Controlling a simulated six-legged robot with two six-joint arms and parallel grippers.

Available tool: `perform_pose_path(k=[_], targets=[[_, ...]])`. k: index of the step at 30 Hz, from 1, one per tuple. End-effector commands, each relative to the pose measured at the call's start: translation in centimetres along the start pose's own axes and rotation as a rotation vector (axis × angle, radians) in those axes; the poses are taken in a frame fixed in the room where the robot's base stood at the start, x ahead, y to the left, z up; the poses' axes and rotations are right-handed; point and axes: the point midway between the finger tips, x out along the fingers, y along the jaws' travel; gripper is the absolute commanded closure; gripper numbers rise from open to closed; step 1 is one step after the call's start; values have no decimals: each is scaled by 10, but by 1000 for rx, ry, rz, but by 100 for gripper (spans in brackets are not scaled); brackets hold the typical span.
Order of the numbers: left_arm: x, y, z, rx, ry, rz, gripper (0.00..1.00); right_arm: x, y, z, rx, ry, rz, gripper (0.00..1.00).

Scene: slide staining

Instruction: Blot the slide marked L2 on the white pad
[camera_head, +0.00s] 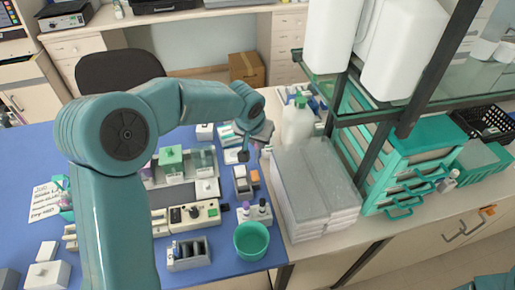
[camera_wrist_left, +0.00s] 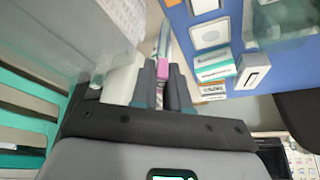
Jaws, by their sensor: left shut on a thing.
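My left gripper (camera_wrist_left: 164,88) is shut on a thin strip with a pink end (camera_wrist_left: 163,68), seen between its fingertips in the left wrist view. The strip looks like a slide; no mark on it is readable. In the head view this gripper (camera_head: 258,134) is above the far right part of the blue mat, left of a white bottle, and its fingertips are hard to make out. A white square pad (camera_wrist_left: 208,35) with a round outline lies on the blue surface in the left wrist view. I cannot tell whether it is the blotting pad. My right gripper is not in view.
A green cup (camera_head: 251,241), a control box (camera_head: 194,215) and a slide rack (camera_head: 188,254) stand on the blue mat (camera_head: 225,273). To the right are the white bottle (camera_head: 297,124), stacked clear-topped trays (camera_head: 315,187) and a teal drawer unit (camera_head: 412,170). Small boxes (camera_wrist_left: 214,66) are near the gripper.

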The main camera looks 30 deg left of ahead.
Motion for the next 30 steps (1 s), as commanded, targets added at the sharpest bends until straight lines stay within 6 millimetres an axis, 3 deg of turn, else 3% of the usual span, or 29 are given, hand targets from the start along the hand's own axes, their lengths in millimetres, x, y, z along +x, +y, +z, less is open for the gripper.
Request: perform_pose_path(k=[9, 13, 18, 30], targets=[[54, -80, -34, -75, -1, -30, 100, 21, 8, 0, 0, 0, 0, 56], [66, -106, -41, -89, 0, -35, 100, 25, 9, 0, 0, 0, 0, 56], [71, -116, -43, -92, -1, -36, 100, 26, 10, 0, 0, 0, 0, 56], [91, -116, -35, -93, -1, -36, 100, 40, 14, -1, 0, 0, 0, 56]])
